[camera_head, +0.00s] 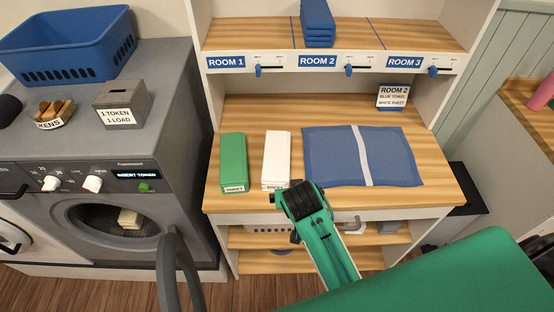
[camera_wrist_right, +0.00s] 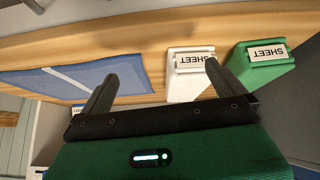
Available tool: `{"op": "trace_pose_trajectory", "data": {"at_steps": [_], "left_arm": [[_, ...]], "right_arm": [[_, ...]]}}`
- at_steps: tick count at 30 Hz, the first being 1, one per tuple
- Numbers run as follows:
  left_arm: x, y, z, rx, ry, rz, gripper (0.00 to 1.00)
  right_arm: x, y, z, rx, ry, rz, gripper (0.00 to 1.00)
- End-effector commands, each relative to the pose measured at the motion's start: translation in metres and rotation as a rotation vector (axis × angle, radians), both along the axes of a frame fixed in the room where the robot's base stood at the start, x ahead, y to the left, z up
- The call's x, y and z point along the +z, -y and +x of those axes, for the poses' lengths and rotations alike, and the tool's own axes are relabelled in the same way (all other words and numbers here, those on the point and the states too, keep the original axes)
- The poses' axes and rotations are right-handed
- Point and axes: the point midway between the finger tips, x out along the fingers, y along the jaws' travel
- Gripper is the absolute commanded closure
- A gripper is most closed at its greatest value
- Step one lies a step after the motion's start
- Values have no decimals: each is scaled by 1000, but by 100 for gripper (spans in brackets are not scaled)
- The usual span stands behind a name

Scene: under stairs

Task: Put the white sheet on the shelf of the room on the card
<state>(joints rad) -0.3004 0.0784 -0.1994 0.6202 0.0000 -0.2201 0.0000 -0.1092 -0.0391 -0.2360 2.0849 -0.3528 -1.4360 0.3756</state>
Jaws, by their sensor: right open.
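The white sheet (camera_head: 276,158) is a folded block with a SHEET label, lying on the wooden counter between the green sheet (camera_head: 233,160) and a blue cloth. My right gripper (camera_head: 298,192) is at the counter's front edge, just right of the white sheet's labelled end. In the right wrist view its two fingers (camera_wrist_right: 158,82) are apart with nothing held; one finger overlaps the white sheet (camera_wrist_right: 186,86). The card (camera_head: 392,97) reads ROOM 2, BLUE TOWEL, WHITE SHEET. The ROOM 2 shelf section (camera_head: 345,37) holds a folded blue stack (camera_head: 318,22). My left gripper is out of view.
The blue cloth (camera_head: 335,155) with a white stripe lies flat on the counter. A washer (camera_head: 110,205) with a token box (camera_head: 121,105) and blue basket (camera_head: 68,45) stands left. The ROOM 1 section looks empty.

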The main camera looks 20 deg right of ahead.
Motion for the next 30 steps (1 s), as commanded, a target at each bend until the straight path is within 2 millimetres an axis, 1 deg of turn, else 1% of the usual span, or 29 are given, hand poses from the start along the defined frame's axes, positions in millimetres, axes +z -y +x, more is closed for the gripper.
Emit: {"op": "trace_pose_trajectory", "data": {"at_steps": [1,3,6,9,12,16,24,30], "left_arm": [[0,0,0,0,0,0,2],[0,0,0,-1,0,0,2],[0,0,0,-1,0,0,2],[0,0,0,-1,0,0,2],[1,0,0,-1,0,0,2],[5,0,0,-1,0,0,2],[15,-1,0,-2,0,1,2],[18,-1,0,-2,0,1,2]], "right_arm": [[11,-8,23,-25,41,1,0],[22,-16,47,-60,84,0,0],[36,-25,72,-92,135,-2,0],[45,-31,87,-111,164,-3,0],[47,-32,94,-119,178,-3,0],[37,-28,105,-120,177,-6,0],[4,-16,136,-118,176,-6,0],[-11,-12,148,-118,177,-4,0]]}}
